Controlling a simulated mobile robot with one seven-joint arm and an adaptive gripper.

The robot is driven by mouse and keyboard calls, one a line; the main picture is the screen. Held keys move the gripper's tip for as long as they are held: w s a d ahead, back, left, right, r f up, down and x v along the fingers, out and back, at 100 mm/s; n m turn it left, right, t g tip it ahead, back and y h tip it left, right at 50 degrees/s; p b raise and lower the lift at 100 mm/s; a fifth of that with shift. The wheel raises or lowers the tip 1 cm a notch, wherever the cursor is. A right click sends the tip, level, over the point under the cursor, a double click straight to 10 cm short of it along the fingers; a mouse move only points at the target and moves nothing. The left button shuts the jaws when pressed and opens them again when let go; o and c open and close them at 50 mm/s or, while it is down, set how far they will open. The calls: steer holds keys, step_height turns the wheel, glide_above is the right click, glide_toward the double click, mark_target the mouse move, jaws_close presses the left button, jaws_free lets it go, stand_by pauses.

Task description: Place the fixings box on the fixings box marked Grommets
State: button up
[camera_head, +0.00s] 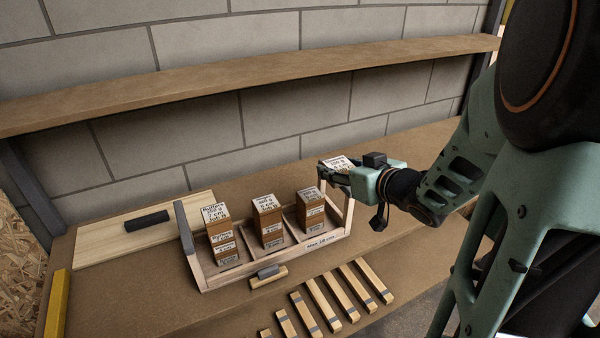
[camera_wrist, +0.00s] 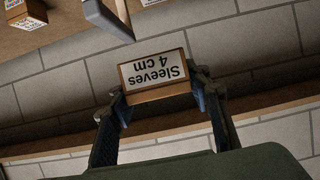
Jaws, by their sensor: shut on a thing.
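My gripper (camera_head: 340,176) is shut on a fixings box (camera_head: 333,161), held above the right end of a wooden tray (camera_head: 285,262). In the wrist view the box (camera_wrist: 153,72) sits between the fingertips (camera_wrist: 160,100) and its label reads "Sleeves 4 cm". The tray has compartments with stacks of labelled fixings boxes: a left stack (camera_head: 222,240), a middle stack (camera_head: 268,222) and a right stack (camera_head: 310,212). Their label print is too small to read surely, so I cannot tell which box is marked Grommets. The held box is apart from the stacks.
The tray has upright end pieces, a grey-topped one (camera_head: 184,228) at left and one at right (camera_head: 348,208). Several wooden strips (camera_head: 328,304) lie in front. A board with a dark bar (camera_head: 147,221) lies at left. A shelf (camera_head: 250,78) runs along the block wall above.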

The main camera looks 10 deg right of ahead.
steer(key=w+a+f, duration=0.2)
steer(key=w+a, duration=0.1)
steer(key=w, duration=0.1)
steer(key=b, duration=0.2)
glide_above(310, 194)
steer(key=f, duration=0.5)
steer(key=shift+s+d+f, duration=0.15)
steer(key=shift+s, duration=0.05)
steer(key=shift+w+f+b, duration=0.15)
steer(key=shift+f+b, duration=0.05)
steer(key=shift+f, duration=0.7)
steer(key=shift+w+f+b, duration=0.1)
steer(key=shift+f+b, duration=0.05)
steer(key=shift+f, duration=0.7)
steer(key=shift+f, duration=0.15)
steer(key=shift+f, duration=0.15)
steer(key=o, duration=1.3)
steer(key=shift+c, duration=0.2)
steer(key=shift+r, duration=0.25)
